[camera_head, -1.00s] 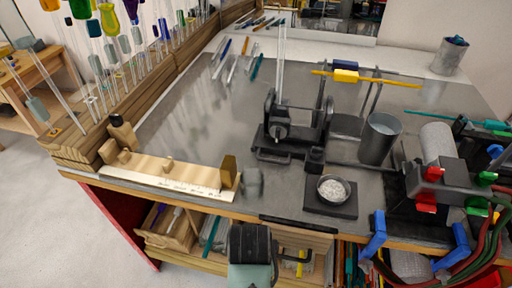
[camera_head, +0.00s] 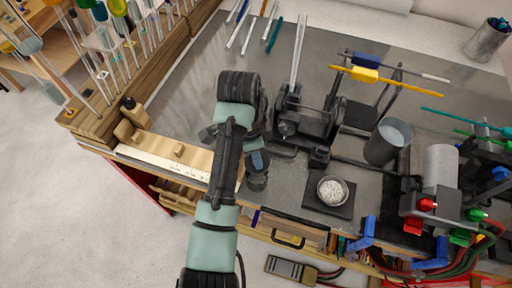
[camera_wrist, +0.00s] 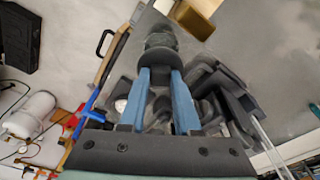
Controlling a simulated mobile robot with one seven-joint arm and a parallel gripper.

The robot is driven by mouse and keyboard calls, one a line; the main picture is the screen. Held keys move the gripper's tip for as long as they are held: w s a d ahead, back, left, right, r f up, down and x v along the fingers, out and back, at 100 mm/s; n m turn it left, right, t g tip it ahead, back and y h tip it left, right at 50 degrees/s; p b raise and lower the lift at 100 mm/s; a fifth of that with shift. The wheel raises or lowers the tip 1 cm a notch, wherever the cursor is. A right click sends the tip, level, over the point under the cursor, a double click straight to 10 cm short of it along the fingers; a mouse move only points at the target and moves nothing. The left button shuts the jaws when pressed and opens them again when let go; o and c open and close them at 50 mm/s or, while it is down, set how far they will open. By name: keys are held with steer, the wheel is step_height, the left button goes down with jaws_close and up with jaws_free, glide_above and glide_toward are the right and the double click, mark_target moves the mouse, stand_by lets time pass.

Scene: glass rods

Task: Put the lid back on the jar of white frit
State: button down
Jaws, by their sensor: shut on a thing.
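The open jar of white frit (camera_head: 332,190) stands on a dark square pad near the front edge of the bench, with the white grains showing. My gripper (camera_head: 258,163) is to the left of the jar, low over the bench near the end of the wooden ruler piece. Its blue fingers are shut on a dark grey round thing, apparently the lid (camera_head: 257,182). In the wrist view the lid (camera_wrist: 160,42) shows at the tips of my gripper (camera_wrist: 161,72). I cannot tell whether the lid still touches the bench.
A grey metal cup (camera_head: 387,142) stands behind and right of the jar. A black roller stand (camera_head: 300,120) is behind the jar. A burner with red and green knobs (camera_head: 435,205) stands at right. Rods in a wooden rack (camera_head: 100,100) stand at left.

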steer(key=shift+f+b, duration=1.95)
steer(key=shift+f, duration=0.8)
steer(key=shift+f+p, duration=0.15)
steer(key=shift+p, duration=0.5)
stand_by(0.4)
steer(key=shift+c, duration=0.3)
jaws_free()
stand_by(0.3)
